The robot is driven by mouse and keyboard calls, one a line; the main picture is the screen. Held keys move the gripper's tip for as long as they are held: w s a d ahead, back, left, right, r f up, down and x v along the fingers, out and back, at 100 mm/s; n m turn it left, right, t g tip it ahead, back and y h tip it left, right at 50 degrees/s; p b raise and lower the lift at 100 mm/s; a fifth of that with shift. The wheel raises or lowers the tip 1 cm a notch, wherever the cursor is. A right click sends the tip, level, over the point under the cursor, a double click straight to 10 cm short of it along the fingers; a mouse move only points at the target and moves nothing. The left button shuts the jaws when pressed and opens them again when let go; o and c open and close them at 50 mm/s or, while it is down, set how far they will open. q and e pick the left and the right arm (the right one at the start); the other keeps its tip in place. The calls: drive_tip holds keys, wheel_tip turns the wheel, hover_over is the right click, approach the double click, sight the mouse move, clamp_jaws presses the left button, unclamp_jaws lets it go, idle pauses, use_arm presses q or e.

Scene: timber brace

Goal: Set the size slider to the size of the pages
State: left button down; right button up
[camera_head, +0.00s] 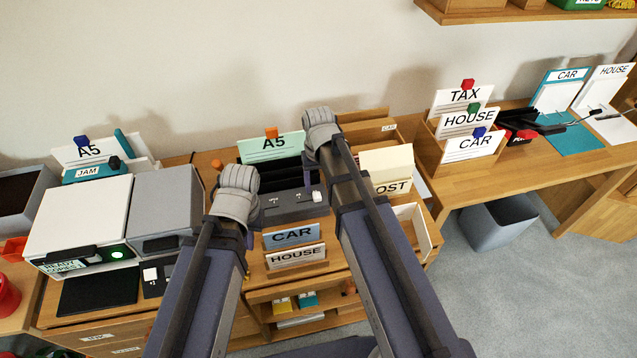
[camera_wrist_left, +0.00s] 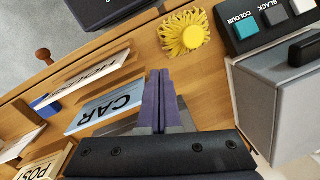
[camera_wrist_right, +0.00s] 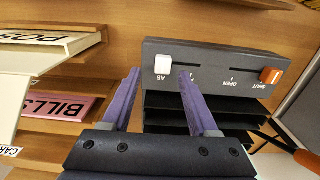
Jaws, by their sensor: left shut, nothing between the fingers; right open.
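The dark binding machine (camera_wrist_right: 215,62) fills the middle of the right wrist view. Its white slider knob (camera_wrist_right: 162,64) stands by the A5 mark at the slot's left end there. Its orange knob (camera_wrist_right: 271,76) stands by SHUT. In the head view the white knob (camera_head: 317,196) is at the machine's right end. A mint-green A5 sheet (camera_head: 270,149) with an orange clip stands behind it. My right gripper (camera_wrist_right: 158,77) is open and empty, with the white knob between its fingertips in view; contact cannot be told. My left gripper (camera_wrist_left: 160,73) is shut and empty, near the blue CAR card.
The CAR card (camera_head: 290,236) and HOUSE card (camera_head: 296,256) stand in front of the machine. A copier (camera_head: 80,210) is at left, with another A5 card (camera_head: 88,153) behind it. A POST box (camera_head: 387,166) stands at right. A yellow flower-like thing (camera_wrist_left: 184,34) lies near my left gripper.

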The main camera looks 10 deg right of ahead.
sight(318, 196)
wheel_tip(318, 196, up, 4)
drive_tip(key=p, duration=0.3)
use_arm(q)
wheel_tip(318, 196, up, 4)
drive_tip(key=shift+r, duration=0.1)
use_arm(e)
drive_tip(key=shift+s, duration=0.1)
drive_tip(key=s+a+n, duration=0.2)
drive_tip(key=s+a, duration=0.2)
drive_tip(key=s, duration=0.2)
drive_tip(key=s+a+n+h, duration=0.1)
drive_tip(key=s+a, duration=0.4)
drive_tip(key=s, duration=0.2)
drive_tip(key=shift+s+n, duration=0.3)
drive_tip(key=shift+n, duration=0.1)
